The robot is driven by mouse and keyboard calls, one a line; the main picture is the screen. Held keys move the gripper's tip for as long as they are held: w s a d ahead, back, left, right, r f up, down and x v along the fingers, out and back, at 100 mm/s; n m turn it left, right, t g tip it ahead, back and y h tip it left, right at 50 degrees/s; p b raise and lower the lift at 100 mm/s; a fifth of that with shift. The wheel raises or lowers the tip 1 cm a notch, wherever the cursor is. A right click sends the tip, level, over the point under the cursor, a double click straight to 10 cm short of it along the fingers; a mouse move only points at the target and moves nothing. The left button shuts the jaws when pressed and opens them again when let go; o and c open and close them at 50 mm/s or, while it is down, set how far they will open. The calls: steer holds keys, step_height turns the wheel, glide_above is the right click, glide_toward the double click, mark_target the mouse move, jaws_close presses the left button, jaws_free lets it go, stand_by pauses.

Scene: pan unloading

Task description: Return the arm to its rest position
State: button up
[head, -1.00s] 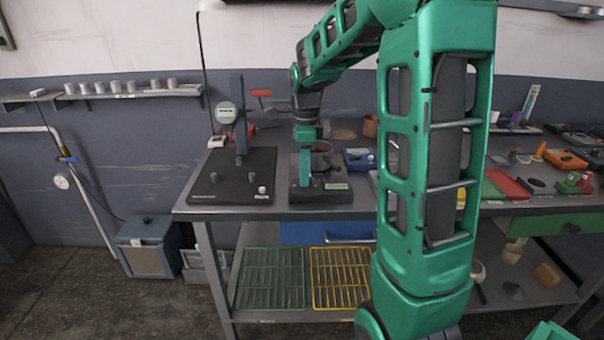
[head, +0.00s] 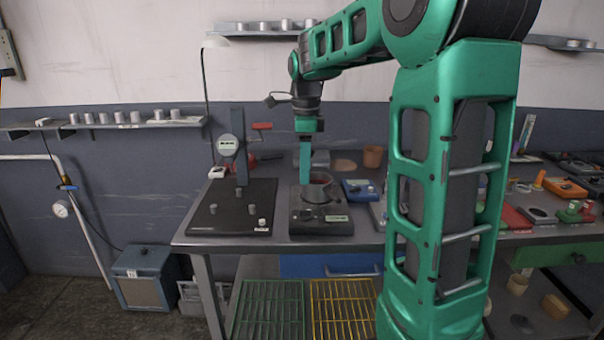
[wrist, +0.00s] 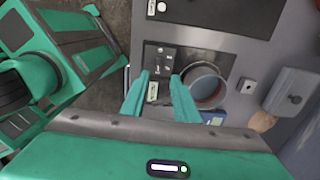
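My gripper (head: 305,183) hangs from my green arm above the back of the dark scale (head: 319,222) on the bench. Its fingers point down, beside or in front of a round dark cup-like pan (head: 318,190) on the scale. In the wrist view my gripper (wrist: 159,76) has its two teal fingers apart with nothing held between them. Whether a finger touches the pan I cannot tell.
Left of the scale is a black plate (head: 230,222) with small weights and a gauge stand (head: 239,150). A blue box (head: 360,189) is at right. Green (head: 268,310) and yellow racks (head: 342,310) sit on the lower shelf. My upright arm link hides part of the bench.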

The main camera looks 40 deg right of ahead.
stand_by(0.3)
steer(key=s+a+f+n, duration=0.1)
steer(key=s+f+n, duration=0.2)
steer(key=s+n, duration=0.3)
steer(key=s+f+n, duration=0.4)
steer(key=s+n, duration=0.2)
steer(key=s, duration=0.7)
steer(key=s+a+f+n, duration=0.1)
steer(key=s+f+n, duration=0.2)
steer(key=s+n, duration=0.3)
steer(key=s, duration=0.3)
steer(key=shift+s+a+f+n, duration=0.3)
steer(key=shift+s+f, duration=0.05)
steer(key=shift+s, duration=0.05)
steer(key=shift+w+f, duration=0.25)
steer(key=shift+w, duration=0.4)
